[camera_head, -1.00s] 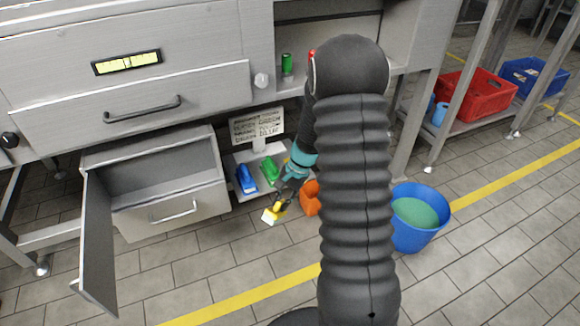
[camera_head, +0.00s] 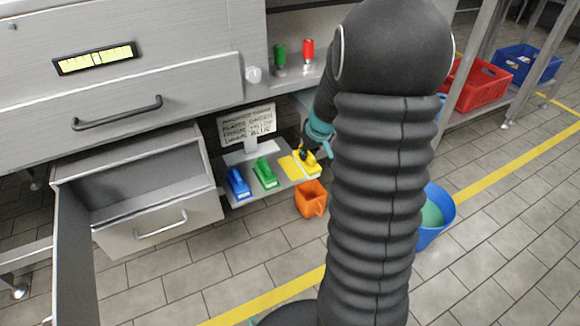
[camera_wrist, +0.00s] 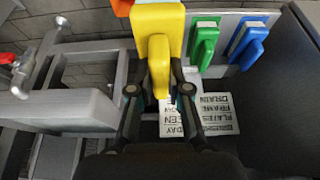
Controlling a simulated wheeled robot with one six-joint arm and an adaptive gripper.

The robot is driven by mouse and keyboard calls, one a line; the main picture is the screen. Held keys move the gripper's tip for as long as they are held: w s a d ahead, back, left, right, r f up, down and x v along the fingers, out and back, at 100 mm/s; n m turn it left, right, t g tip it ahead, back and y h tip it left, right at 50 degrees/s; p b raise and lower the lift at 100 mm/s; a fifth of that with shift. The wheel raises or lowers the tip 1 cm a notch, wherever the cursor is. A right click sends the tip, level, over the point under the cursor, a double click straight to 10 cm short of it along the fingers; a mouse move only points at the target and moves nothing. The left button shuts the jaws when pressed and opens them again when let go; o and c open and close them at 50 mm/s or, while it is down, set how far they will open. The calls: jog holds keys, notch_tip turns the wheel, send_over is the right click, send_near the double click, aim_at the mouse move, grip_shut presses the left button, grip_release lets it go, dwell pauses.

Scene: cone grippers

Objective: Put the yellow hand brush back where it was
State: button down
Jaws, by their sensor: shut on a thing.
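My gripper (camera_head: 307,153) is shut on the yellow hand brush (camera_head: 308,166) by its handle. The brush is over a yellow patch (camera_head: 287,166) at the right end of the grey board (camera_head: 240,158), right of the green brush (camera_head: 265,173) and the blue brush (camera_head: 238,182). I cannot tell whether it touches the board. In the wrist view the yellow brush (camera_wrist: 157,30) sits between the fingers of my gripper (camera_wrist: 158,95), with the green brush (camera_wrist: 204,45) and blue brush (camera_wrist: 248,45) beside it. Part of my arm hides the area to the right.
A lettered sign (camera_head: 247,124) stands behind the board. An orange jug (camera_head: 311,199) is on the floor just in front. An open drawer (camera_head: 150,220) is at left, and a blue bucket (camera_head: 437,216) at right. Green (camera_head: 280,54) and red (camera_head: 308,50) items stand on the shelf above.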

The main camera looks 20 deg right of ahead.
jog(key=shift+w+d+f+b, duration=0.1)
jog(key=shift+w+f+b, duration=0.1)
jog(key=shift+w+f, duration=2.65)
jog(key=shift+w+d+f+b, duration=0.1)
jog(key=shift+w+f+b, duration=0.1)
jog(key=shift+w+f, duration=2.65)
jog(key=c, duration=1.1)
grip_release()
jog(key=shift+w+r, duration=0.15)
jog(key=shift+r, duration=0.1)
